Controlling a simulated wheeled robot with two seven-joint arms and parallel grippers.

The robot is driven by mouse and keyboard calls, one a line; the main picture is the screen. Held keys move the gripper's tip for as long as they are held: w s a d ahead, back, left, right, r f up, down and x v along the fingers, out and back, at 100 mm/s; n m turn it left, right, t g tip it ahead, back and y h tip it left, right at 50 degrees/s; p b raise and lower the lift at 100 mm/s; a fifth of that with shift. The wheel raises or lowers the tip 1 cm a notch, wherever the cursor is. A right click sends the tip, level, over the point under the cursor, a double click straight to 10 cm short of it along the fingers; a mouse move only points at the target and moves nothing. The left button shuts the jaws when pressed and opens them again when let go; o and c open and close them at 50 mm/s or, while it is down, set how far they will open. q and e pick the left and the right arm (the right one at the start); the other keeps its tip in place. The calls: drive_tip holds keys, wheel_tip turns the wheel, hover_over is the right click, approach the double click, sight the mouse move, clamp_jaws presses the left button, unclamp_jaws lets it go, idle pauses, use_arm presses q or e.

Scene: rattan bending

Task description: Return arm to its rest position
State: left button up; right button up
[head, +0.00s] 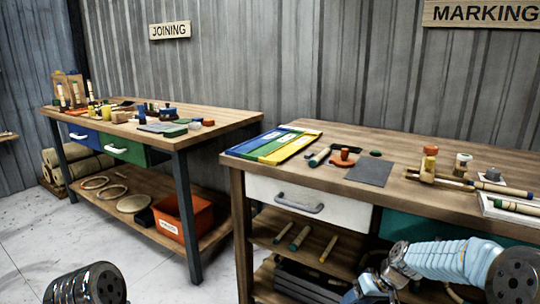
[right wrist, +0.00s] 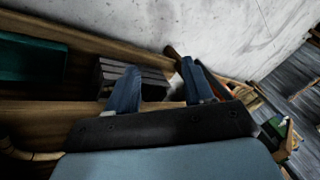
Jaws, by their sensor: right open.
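My right arm (head: 440,262) reaches in from the lower right of the head view, in front of the marking bench. My right gripper (right wrist: 157,78) shows in the right wrist view with its two blue fingers spread apart and nothing between them. Beyond the fingers are a wooden shelf and a dark slatted stack (right wrist: 135,80). In the head view the right hand is partly cut off at the bottom edge. Of my left arm only a dark rounded link (head: 85,286) shows at the lower left; its gripper is out of view.
The marking bench (head: 420,150) carries coloured strips (head: 275,143), a grey sheet (head: 370,172), jars and rods. A white drawer (head: 310,203) and shelves with short rods are below. The joining bench (head: 225,117) stands left, with an orange bin (head: 183,222) underneath. Clear floor (head: 130,270) lies in front.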

drive_tip(key=s+a+f+m+g, duration=0.1)
drive_tip(key=s+a+f, duration=0.25)
drive_tip(key=f, duration=0.35)
drive_tip(key=s+a+f+m, duration=0.1)
drive_tip(key=s+a+f, duration=0.1)
drive_tip(key=s+f, duration=0.3)
drive_tip(key=s+a+f+m, duration=0.1)
drive_tip(key=s+a+f, duration=0.2)
drive_tip(key=s+f, duration=0.2)
drive_tip(key=s+a+f+g, duration=0.1)
drive_tip(key=s+a+f, duration=0.3)
drive_tip(key=s, duration=0.8)
drive_tip(key=shift+s+a+f+m+h, duration=0.2)
drive_tip(key=shift+s+f+m+h, duration=0.15)
drive_tip(key=shift+f, duration=0.5)
drive_tip(key=shift+w, duration=0.1)
drive_tip(key=shift+c, duration=0.2)
